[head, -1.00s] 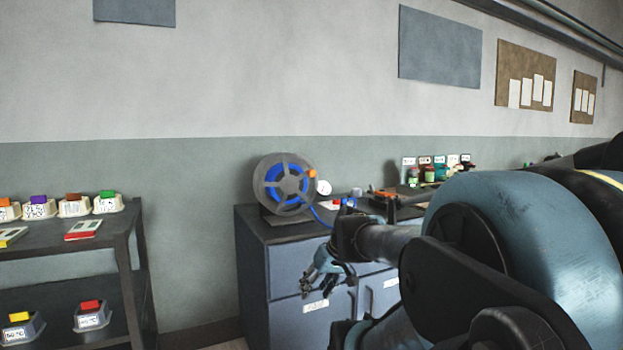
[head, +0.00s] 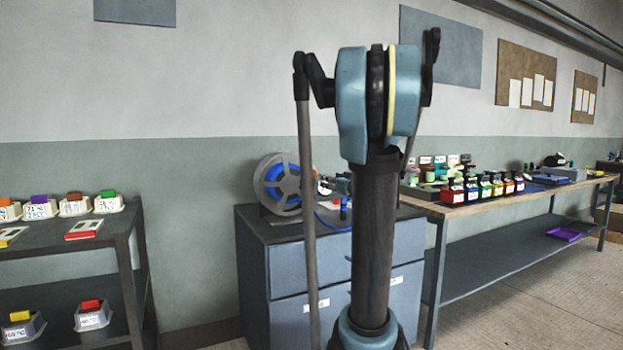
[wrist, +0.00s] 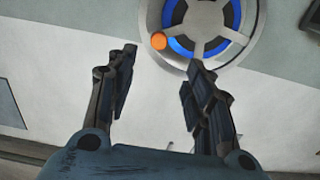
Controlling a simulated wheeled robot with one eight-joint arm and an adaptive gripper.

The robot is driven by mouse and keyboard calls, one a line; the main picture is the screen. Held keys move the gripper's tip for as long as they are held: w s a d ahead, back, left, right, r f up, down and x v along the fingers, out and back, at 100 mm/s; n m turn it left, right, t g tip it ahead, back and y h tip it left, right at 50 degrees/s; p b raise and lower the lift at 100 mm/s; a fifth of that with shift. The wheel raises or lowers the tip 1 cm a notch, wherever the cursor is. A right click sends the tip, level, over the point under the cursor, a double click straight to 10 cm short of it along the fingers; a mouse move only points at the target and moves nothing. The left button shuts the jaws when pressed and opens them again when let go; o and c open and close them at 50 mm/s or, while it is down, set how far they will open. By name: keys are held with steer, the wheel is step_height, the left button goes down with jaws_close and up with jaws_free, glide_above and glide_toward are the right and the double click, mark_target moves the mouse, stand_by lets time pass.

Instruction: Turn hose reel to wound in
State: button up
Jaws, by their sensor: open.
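The hose reel (head: 266,186) is a grey spoked disc with blue hose wound inside. It stands upright on a dark cabinet (head: 262,228). An arm link of mine covers its right edge in the head view. In the wrist view the reel (wrist: 207,14) fills the top, partly cut off. Contact cannot be told.
Blue hose (head: 332,229) lies on the cabinet top, right of the reel. A workbench (head: 470,208) with several coloured bottles stands to the right. A dark shelf rack (head: 70,238) with bins is at the left.

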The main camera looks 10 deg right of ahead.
mark_target(313, 174)
steer(key=x, duration=1.7)
steer(key=shift+w, duration=0.15)
jaws_close()
